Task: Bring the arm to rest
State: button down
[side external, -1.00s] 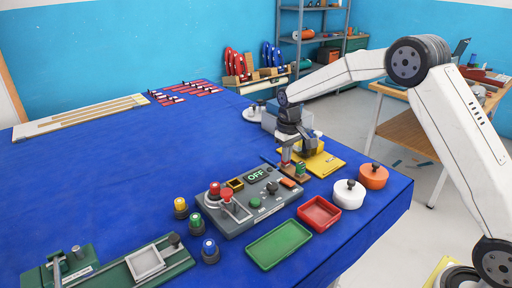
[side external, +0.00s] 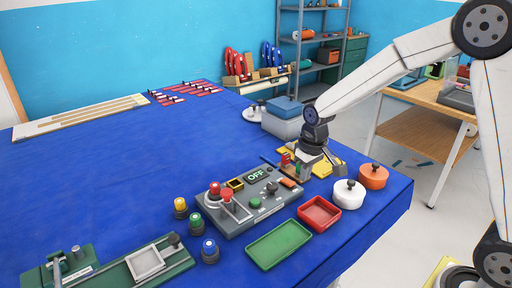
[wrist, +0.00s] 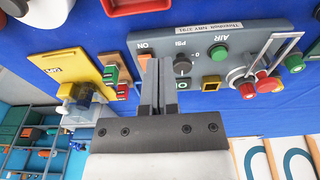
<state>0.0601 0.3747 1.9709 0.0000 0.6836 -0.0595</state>
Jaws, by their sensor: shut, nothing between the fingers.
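My gripper (wrist: 156,65) is shut and empty. In the wrist view its two fingers are pressed together, with the grey control panel (wrist: 215,55) behind them. In the side view my gripper (side external: 336,165) hangs tilted over the right part of the blue table, close to the yellow plate (side external: 327,164) and partly covering it. The exact gap to the things below cannot be told. The control panel also shows in the side view (side external: 232,222), left of the gripper, with its display reading OFF.
A red tray (side external: 319,213), a green tray (side external: 279,246), a white round container (side external: 348,197) and an orange one (side external: 373,178) stand near the table's front right edge. A grey box with a blue lid (side external: 283,122) is behind. The blue table's (side external: 120,175) left middle is clear.

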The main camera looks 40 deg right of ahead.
jog(key=s+a+f+t, duration=0.1)
jog(key=s+a, duration=0.1)
jog(key=s, duration=1.2)
jog(key=shift+s+a+f, duration=0.3)
